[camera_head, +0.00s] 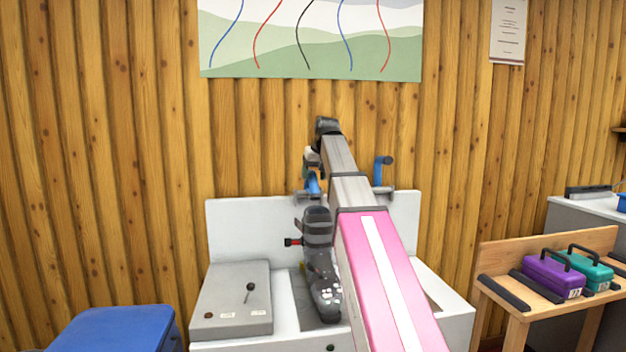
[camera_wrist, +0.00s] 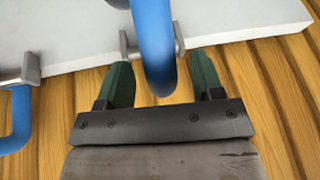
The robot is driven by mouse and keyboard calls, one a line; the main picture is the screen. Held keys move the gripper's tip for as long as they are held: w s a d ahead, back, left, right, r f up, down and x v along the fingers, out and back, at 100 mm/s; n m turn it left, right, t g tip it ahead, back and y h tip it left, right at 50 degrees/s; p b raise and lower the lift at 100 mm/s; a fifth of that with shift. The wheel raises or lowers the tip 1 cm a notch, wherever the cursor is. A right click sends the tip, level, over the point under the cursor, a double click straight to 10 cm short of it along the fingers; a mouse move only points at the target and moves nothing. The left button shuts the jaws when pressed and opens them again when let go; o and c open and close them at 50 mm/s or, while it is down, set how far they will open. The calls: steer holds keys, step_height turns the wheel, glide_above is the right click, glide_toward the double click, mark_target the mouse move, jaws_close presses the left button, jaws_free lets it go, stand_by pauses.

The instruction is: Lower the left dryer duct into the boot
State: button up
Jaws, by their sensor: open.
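The left dryer duct (camera_head: 312,184) is a blue tube on a grey bracket at the back of the white bench, partly hidden by my arm. In the wrist view the blue duct (camera_wrist: 154,40) passes between the dark green fingers of my gripper (camera_wrist: 160,66). The fingers are open, with gaps visible on both sides of the tube. The boot (camera_head: 318,262), dark grey and black, stands upright below the left duct, in front of it. My arm partly covers the boot's right side. The fingertips are not clear in the head view.
A second blue duct (camera_head: 381,172) stands right of my arm; it also shows at the wrist view's left edge (camera_wrist: 20,118). A grey box with a lever (camera_head: 230,306) sits left of the boot. A red-tipped knob (camera_head: 292,242) juts out beside the boot. Right is a wooden bench (camera_head: 548,246) with cases.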

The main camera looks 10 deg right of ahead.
mark_target(317, 194)
steer(key=shift+x, duration=0.95)
jaws_close()
steer(key=shift+s+f+t, duration=0.5)
steer(key=shift+s+f, duration=0.1)
steer(key=s+f+t, duration=0.1)
steer(key=f+t, duration=0.2)
steer(key=shift+s, duration=0.35)
step_height(317, 194, down, 2)
steer(key=shift+s+f+n+t, duration=0.15)
steer(key=shift+n+t, duration=0.15)
steer(key=shift+t, duration=0.7)
steer(key=shift+f+t, duration=0.8)
steer(key=shift+t, duration=0.1)
